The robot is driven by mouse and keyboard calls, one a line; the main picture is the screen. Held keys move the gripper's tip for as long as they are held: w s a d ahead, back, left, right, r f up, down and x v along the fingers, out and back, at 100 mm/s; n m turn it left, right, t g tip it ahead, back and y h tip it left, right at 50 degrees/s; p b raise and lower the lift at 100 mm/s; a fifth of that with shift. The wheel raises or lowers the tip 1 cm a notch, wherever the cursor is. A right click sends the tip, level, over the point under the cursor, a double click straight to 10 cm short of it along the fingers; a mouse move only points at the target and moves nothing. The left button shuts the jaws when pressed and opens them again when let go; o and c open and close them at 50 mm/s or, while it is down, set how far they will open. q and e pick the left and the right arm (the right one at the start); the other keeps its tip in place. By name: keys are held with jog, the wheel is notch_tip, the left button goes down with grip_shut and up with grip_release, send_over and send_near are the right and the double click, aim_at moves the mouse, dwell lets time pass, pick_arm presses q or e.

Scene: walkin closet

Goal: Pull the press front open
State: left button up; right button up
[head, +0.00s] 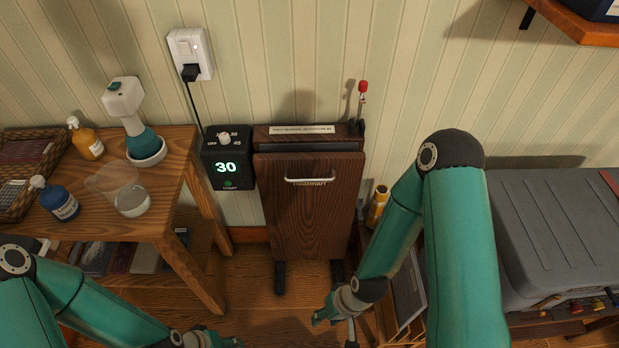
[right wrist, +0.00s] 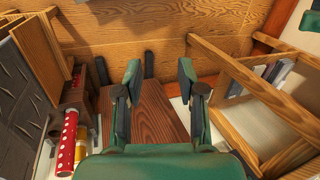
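The trouser press (head: 305,131) stands against the wall, dark wood on black feet. Its front (head: 308,225) is an upright panel with a pale bar handle (head: 310,181) near the top. The front looks close to the body, with a dark gap along its top edge. My right gripper (head: 335,314) is low, in front and to the right of the press, apart from the handle. In the right wrist view its fingers (right wrist: 160,82) are spread with nothing held, and dark wood of the press (right wrist: 153,115) shows between them. My left gripper (head: 212,339) is partly cut off at the bottom edge.
A wooden table (head: 175,180) with bottles and a steamer stands further left. A yellow can (head: 377,207) and a grey case (head: 570,230) are on the right. Floor in front of the press is clear.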

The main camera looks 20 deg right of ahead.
jog(key=n+t+h+b, duration=0.8)
jog(key=n+t+b, duration=0.6)
jog(key=n+b, duration=0.45)
send_near(312, 179)
jog(key=shift+m, duration=0.85)
jog(key=b+x, duration=0.1)
jog(key=x, duration=0.2)
jog(key=b+x, duration=0.1)
jog(key=x, duration=0.3)
jog(key=b+x, duration=0.1)
jog(key=x, duration=0.2)
jog(key=shift+w+f, duration=0.1)
jog(key=shift+f, duration=0.35)
grip_shut()
